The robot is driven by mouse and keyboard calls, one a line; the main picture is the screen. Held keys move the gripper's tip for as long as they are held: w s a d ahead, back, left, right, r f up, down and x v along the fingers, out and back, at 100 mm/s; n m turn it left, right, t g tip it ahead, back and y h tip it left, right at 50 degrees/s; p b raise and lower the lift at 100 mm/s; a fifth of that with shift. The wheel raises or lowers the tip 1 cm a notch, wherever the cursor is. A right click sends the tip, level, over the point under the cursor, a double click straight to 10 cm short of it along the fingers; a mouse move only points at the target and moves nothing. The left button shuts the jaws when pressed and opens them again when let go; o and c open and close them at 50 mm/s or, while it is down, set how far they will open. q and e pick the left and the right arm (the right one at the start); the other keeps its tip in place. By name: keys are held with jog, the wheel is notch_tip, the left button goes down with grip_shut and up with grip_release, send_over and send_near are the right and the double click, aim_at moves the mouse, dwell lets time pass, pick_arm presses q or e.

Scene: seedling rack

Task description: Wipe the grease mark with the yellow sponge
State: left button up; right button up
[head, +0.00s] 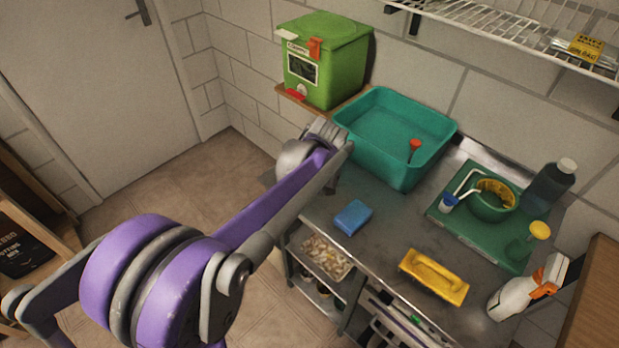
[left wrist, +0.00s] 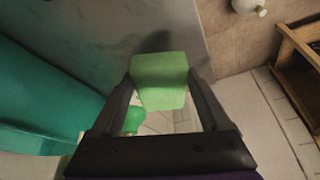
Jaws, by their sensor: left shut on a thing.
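In the left wrist view, my left gripper (left wrist: 162,78) is shut on a green sponge-like block (left wrist: 160,92), held between both fingers above a grey surface. In the head view the arm reaches to the counter's left end; the fingers and block are hidden or unclear there. No plainly yellow sponge shows. A blue sponge (head: 352,217) lies on the metal counter (head: 375,255). A dark patch (left wrist: 158,41) lies just beyond the block; I cannot tell whether it is the grease mark or a shadow. My right gripper is not in view.
A teal basin (head: 385,165) stands at the back, beside a green compost bin (head: 322,65). A yellow tray-like item (head: 435,283) lies toward the front. Right of these are a green board (head: 468,238) with a bowl (head: 489,207), a dark bottle (head: 548,188) and a spray bottle (head: 515,298).

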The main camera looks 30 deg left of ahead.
pick_arm(q)
jog(key=shift+r, duration=0.55)
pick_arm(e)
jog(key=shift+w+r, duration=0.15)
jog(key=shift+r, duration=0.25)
pick_arm(q)
jog(key=shift+r+p, duration=0.45)
jog(key=shift+r, duration=0.05)
jog(key=shift+w+r+p, duration=0.1)
jog(key=shift+r+p, duration=0.5)
jog(key=shift+r, duration=0.45)
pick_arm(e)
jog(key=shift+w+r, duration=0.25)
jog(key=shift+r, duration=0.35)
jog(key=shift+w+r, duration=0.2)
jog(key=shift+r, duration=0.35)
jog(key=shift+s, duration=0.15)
